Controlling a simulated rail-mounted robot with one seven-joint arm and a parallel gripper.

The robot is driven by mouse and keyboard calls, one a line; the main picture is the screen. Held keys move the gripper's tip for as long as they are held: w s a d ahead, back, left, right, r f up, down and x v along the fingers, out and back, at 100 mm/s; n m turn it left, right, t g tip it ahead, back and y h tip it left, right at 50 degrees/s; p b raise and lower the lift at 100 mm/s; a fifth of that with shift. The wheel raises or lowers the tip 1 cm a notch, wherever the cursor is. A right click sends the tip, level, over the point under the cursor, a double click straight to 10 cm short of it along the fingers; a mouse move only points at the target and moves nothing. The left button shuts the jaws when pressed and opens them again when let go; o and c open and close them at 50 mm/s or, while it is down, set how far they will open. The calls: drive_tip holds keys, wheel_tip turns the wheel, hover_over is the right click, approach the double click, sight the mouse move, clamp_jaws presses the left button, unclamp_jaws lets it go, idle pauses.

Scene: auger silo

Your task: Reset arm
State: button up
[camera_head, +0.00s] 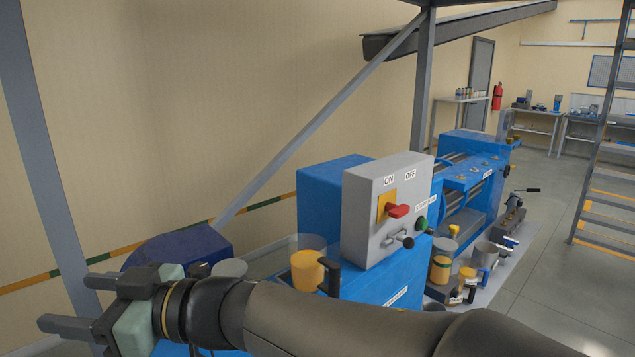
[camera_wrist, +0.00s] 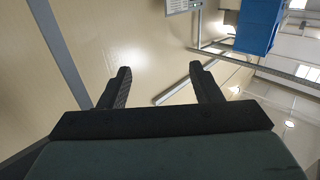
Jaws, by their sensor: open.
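My arm reaches across the bottom of the head view, from the lower right to the left. My gripper (camera_head: 72,302) is at its left end, with two dark fingers pointing left and a gap between them. In the wrist view, my gripper (camera_wrist: 160,82) shows both fingers apart and nothing between them. My gripper is in front of a dark blue rounded housing (camera_head: 180,245) in the head view. I cannot tell the distance between them.
A grey control box (camera_head: 385,210) with a red switch and ON and OFF labels stands behind my arm. A clear pitcher (camera_head: 307,268) with yellow content is close behind my forearm. Blue machinery (camera_head: 470,175) and several containers stand right. A slanted grey beam (camera_head: 320,120) crosses the wall.

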drive_tip(key=w+d+f+m+t+h+b, duration=0.1)
drive_tip(key=w+d+f+m+t+h, duration=0.3)
drive_tip(key=w+d, duration=0.35)
drive_tip(key=w+d+f+m+t+h+b, duration=0.2)
drive_tip(key=w+d+f+m+t, duration=0.3)
drive_tip(key=w, duration=0.3)
drive_tip(key=w+d+f+m+t+h+b, duration=0.3)
drive_tip(key=d+f+h, duration=0.6)
drive_tip(key=d, duration=0.7)
drive_tip(key=s+d+f+m+g+h+b, duration=0.2)
drive_tip(key=s+d+f+m+g+h, duration=0.4)
drive_tip(key=d+f, duration=0.65)
drive_tip(key=s+d+f+g+y+b, duration=0.1)
drive_tip(key=s+d+f+g+y, duration=0.2)
drive_tip(key=s, duration=1)
wheel_tip(320, 180, down, 3)
drive_tip(key=shift+d+r+g+b, duration=0.1)
drive_tip(key=shift+d+g+b, duration=0.2)
drive_tip(key=shift+g, duration=0.7)
